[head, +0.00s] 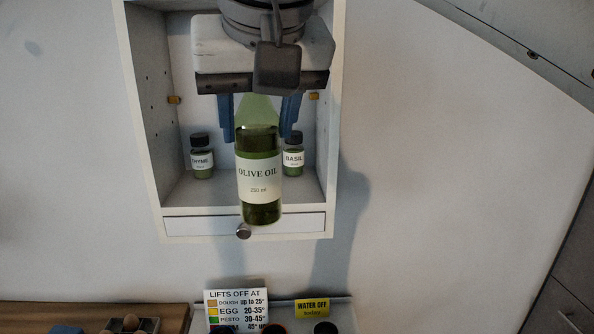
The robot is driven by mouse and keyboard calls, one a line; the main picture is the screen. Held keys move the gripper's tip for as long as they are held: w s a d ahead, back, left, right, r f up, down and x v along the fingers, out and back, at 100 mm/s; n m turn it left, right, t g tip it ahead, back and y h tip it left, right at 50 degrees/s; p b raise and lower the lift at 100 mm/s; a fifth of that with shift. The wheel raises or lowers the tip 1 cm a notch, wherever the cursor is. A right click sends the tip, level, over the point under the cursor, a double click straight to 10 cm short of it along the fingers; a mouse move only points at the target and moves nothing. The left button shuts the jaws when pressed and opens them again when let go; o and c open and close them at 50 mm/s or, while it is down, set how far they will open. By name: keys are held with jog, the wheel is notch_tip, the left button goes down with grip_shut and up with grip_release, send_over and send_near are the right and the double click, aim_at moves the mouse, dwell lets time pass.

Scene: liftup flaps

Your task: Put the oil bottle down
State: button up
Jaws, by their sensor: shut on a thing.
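The olive oil bottle (259,177) is green glass with a white label and hangs upright in the head view. My gripper (260,117) is above it, with blue fingers on both sides of the bottle's upper part, and is shut on it. The bottle is in front of the open wall cabinet (325,150) and overlaps its lower front edge in the picture. I cannot tell how far it is from the cabinet. The neck and cap are partly hidden by my gripper.
Inside the cabinet, a thyme jar (202,158) stands on the left and a basil jar (293,157) on the right. A drawer front with a round knob (243,231) is below. Signs (237,309) and a wooden board (90,314) are at the bottom.

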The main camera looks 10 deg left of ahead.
jog(key=w+a+p, duration=0.2)
jog(key=w+p, duration=0.1)
jog(key=w, duration=0.7)
jog(key=w+a+p, duration=0.2)
jog(key=w+p, duration=0.2)
jog(key=w, duration=0.6)
notch_tip(320, 180, down, 7)
jog(key=shift+a, duration=0.15)
jog(key=o, duration=1.3)
jog(key=shift+f, duration=0.1)
jog(key=b+v, duration=0.1)
jog(key=v, duration=1.1)
